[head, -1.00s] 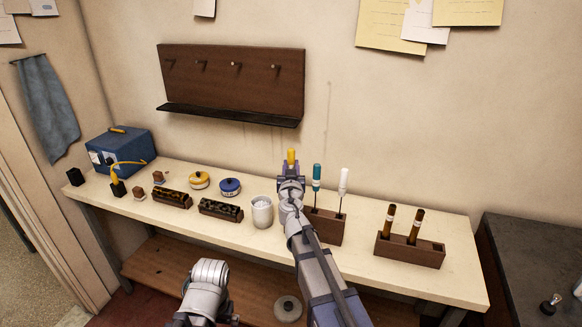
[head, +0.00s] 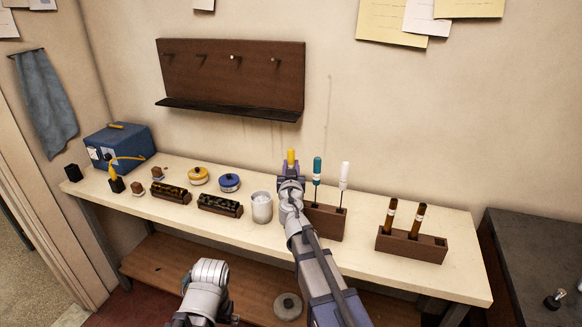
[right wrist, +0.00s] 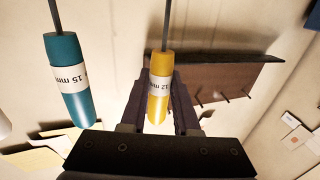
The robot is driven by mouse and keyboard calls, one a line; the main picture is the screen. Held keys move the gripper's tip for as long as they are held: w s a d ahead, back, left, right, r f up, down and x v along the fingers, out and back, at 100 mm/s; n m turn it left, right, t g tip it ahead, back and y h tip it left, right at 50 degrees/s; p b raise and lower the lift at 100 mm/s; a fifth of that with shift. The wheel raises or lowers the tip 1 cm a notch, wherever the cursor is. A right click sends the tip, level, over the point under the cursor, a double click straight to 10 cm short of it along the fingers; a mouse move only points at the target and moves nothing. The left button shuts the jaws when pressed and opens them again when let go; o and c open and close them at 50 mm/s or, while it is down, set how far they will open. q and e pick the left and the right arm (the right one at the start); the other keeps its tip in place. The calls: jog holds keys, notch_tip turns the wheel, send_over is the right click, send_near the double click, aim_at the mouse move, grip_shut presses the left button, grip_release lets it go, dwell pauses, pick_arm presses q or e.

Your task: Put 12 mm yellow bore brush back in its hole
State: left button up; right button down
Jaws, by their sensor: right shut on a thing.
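The yellow bore brush (head: 291,157) has a handle with a white label, readable as 12 mm in the right wrist view (right wrist: 158,88). My right gripper (head: 290,172) is shut on this handle. Its thin rod runs out of frame in the wrist view; its lower end is hidden behind my arm in the head view. The dark wooden brush block (head: 325,222) stands on the bench, partly behind my right arm. I cannot tell whether the yellow brush's rod is in a hole. My left gripper is not in view.
A teal brush (head: 317,166), labelled 15 mm in the wrist view (right wrist: 68,80), and a white brush (head: 345,170) stand in the block, right of my gripper. A white cup (head: 261,208) stands close left. A second wooden block (head: 411,246) holds two brown-handled tools.

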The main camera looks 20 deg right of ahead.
jog(key=shift+f+b, duration=0.6)
jog(key=shift+f, duration=0.05)
jog(key=c, duration=0.6)
grip_release()
jog(key=shift+o, duration=0.2)
jog(key=v, duration=0.8)
